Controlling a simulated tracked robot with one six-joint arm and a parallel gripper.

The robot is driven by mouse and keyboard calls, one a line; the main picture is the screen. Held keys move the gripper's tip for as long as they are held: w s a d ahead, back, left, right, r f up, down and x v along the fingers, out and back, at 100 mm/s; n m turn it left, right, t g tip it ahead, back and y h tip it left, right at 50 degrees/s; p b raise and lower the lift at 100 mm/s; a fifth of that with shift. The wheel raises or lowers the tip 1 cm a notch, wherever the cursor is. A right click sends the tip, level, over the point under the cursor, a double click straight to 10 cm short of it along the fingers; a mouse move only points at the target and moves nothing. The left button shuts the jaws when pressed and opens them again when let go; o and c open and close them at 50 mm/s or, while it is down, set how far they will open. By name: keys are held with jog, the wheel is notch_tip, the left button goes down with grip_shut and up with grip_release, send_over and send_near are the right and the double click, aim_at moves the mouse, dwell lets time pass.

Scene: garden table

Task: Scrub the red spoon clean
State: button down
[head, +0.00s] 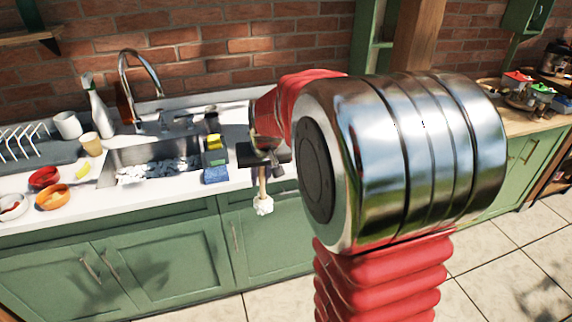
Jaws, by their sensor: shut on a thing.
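My gripper (264,158) is in front of the counter's edge, right of the sink, pointing down. It is shut on a dish brush (263,186) with a pale wooden handle and a white, fluffy-looking head hanging below, in front of the green cabinet. The sink (112,180) has white foam or suds in it. I cannot make out a red spoon for certain. A small red thing lies in a white bowl (14,212) at the far left, too small to identify.
Yellow, green and blue sponges (215,175) stand right of the sink. Left of it are a red bowl (45,180), an orange bowl (53,199), a tan cup (91,145), a white mug (67,125) and a dish rack (25,148). A tall tap (124,68) and spray bottle (98,106) stand behind.

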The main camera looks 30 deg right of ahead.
jog(key=w+a+f+n, duration=0.1)
jog(key=a+f+n, duration=0.1)
jog(key=a+f, duration=0.3)
jog(key=w+a+f+n+y, duration=0.1)
jog(key=a+f, duration=0.4)
jog(key=a, duration=0.6)
jog(key=shift+w+n+y, duration=0.3)
jog(key=shift+w+n, duration=0.1)
jog(key=shift+n, duration=0.1)
